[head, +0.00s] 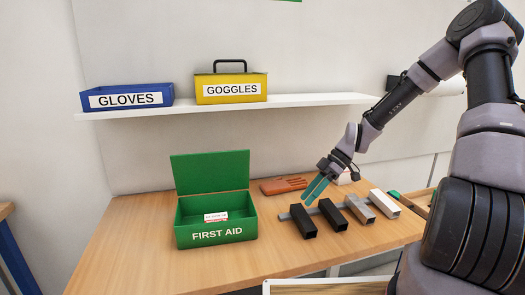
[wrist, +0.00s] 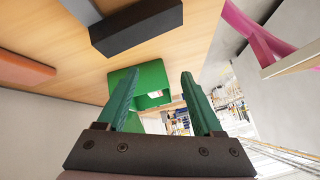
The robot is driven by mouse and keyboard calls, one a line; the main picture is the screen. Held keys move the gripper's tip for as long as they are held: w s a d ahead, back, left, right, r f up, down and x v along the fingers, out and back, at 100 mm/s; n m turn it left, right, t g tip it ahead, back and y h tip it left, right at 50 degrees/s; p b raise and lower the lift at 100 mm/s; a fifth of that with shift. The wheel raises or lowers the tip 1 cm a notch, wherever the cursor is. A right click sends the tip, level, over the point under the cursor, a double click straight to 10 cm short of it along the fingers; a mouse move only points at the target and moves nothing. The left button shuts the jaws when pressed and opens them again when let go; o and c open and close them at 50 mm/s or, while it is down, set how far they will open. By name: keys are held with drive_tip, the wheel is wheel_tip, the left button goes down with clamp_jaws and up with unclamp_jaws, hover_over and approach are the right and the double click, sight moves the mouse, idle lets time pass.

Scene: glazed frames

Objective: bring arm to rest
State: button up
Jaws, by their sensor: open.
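My gripper (head: 314,189) hangs above the table, right of the green first aid box, with its green fingers apart and nothing between them. In the wrist view my gripper (wrist: 159,76) also shows spread, empty fingers. The first aid box (head: 216,233) stands on the table with its lid up. A small white packet with red print (head: 216,217) lies inside it. The box also shows beyond the fingers in the wrist view (wrist: 152,77). My arm reaches in from the right, bent down toward the table.
Black, grey and white blocks (head: 335,216) stand in a row on the table (head: 130,240) close to my gripper. A brown-orange holder (head: 283,186) lies behind. A wall shelf (head: 300,99) carries a blue GLOVES bin (head: 127,97) and a yellow GOGGLES case (head: 231,88).

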drive_tip(key=s+d+r+m+t+h, duration=0.2)
drive_tip(key=d+r+m+h, duration=0.15)
drive_tip(key=r+m, duration=0.35)
drive_tip(key=s+d+r+m+t+h, duration=0.2)
drive_tip(key=d+r+m+h, duration=0.15)
drive_tip(key=r, duration=0.65)
drive_tip(key=s+d+r+m+t, duration=0.1)
drive_tip(key=s+r+m+t, duration=0.2)
drive_tip(key=s+r+m, duration=0.2)
drive_tip(key=s+d+r+m+t+y, duration=0.1)
drive_tip(key=s+d+r+m+t, duration=0.1)
drive_tip(key=s+r+m, duration=0.4)
wheel_tip(320, 180, up, 4)
drive_tip(key=shift+s+d+t, duration=0.15)
drive_tip(key=shift+s+t, duration=0.4)
drive_tip(key=shift+t, duration=0.05)
